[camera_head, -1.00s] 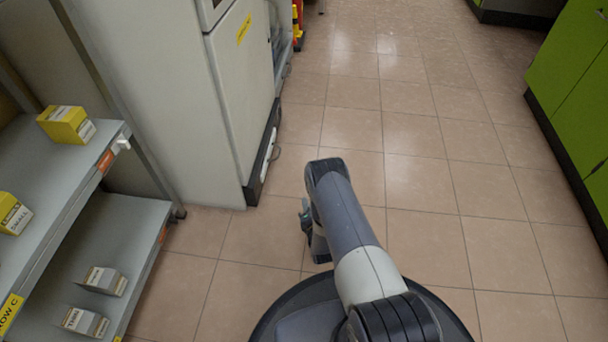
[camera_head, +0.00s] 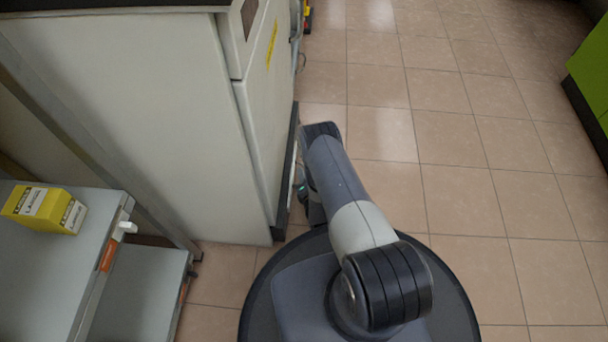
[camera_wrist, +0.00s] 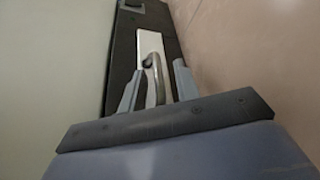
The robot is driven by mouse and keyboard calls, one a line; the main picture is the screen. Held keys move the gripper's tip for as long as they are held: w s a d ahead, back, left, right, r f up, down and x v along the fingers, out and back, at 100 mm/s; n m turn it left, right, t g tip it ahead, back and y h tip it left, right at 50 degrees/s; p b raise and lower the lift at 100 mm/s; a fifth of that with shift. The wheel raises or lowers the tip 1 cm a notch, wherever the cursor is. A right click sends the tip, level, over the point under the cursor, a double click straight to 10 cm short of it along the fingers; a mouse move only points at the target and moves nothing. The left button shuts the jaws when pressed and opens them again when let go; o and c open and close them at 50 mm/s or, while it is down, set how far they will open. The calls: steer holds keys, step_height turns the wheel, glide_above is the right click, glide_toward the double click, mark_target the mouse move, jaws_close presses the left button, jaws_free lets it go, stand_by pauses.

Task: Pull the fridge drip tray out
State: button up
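The fridge drip tray shows in the wrist view as a white front panel (camera_wrist: 150,42) set in the fridge's dark base strip (camera_wrist: 122,62). A curved metal handle (camera_wrist: 157,78) stands out from the panel. My gripper (camera_wrist: 160,69) is open, with one finger on each side of the handle in the picture. A gap shows beside the handle, and I cannot tell how far the fingertips are from the panel. In the head view, the fridge (camera_head: 130,110) is on the left and my gripper is low beside its base, mostly hidden by my arm.
A grey shelf unit (camera_head: 92,262) with a yellow box (camera_head: 44,208) stands at the left, close to the fridge. The tiled floor (camera_head: 440,180) to the right is clear. A green cabinet (camera_head: 592,75) stands at the far right.

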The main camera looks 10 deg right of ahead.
steer(key=shift+c, duration=0.3)
jaws_close()
steer(key=shift+d+f, duration=0.1)
